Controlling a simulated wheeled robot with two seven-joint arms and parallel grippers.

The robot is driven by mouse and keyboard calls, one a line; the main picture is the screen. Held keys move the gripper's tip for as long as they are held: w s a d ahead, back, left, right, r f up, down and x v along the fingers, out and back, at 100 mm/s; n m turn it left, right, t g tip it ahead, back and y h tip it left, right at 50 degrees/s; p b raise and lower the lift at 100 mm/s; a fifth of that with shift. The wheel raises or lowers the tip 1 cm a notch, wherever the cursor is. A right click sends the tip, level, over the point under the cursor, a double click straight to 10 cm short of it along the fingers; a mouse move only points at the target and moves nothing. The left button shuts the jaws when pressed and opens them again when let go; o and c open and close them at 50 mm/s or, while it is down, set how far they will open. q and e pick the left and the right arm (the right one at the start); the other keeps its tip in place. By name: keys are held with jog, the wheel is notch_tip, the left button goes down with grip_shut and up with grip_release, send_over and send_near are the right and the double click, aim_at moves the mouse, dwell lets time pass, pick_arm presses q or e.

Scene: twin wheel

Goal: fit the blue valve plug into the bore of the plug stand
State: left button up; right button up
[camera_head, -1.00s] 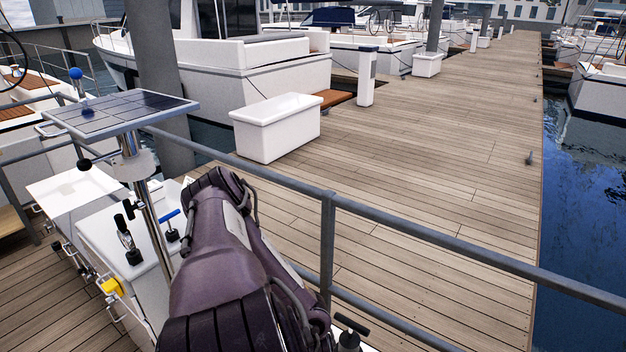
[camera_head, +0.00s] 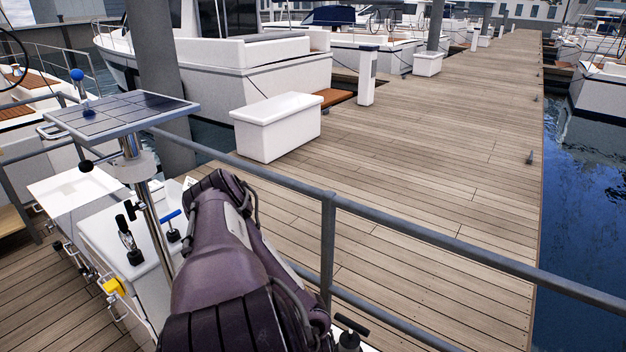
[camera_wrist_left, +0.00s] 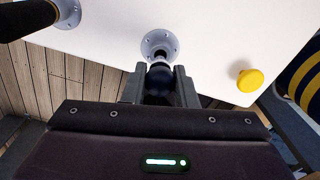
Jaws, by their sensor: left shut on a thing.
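The plug overlaps the near edge of the flange in the picture. Its lower end is hidden, so I cannot tell whether it is in the bore. My left gripper is hidden in the head view, and my right gripper is in neither view.
A yellow knob (camera_wrist_left: 249,80) stands on the white top at right. A black cylinder (camera_wrist_left: 28,18) on another flange is at upper left. In the head view a solar panel (camera_head: 121,112) on a post, a blue T-handle (camera_head: 170,217) and a grey railing (camera_head: 430,236) are close to my arm.

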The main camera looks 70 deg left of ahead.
pick_arm(q)
jog(key=shift+f+b, duration=1.15)
jog(key=shift+f, duration=0.55)
jog(key=o, duration=1)
jog(key=shift+o, duration=0.2)
jog(key=shift+r, duration=0.1)
notch_tip(320, 180, up, 8)
jog(key=shift+f, duration=0.1)
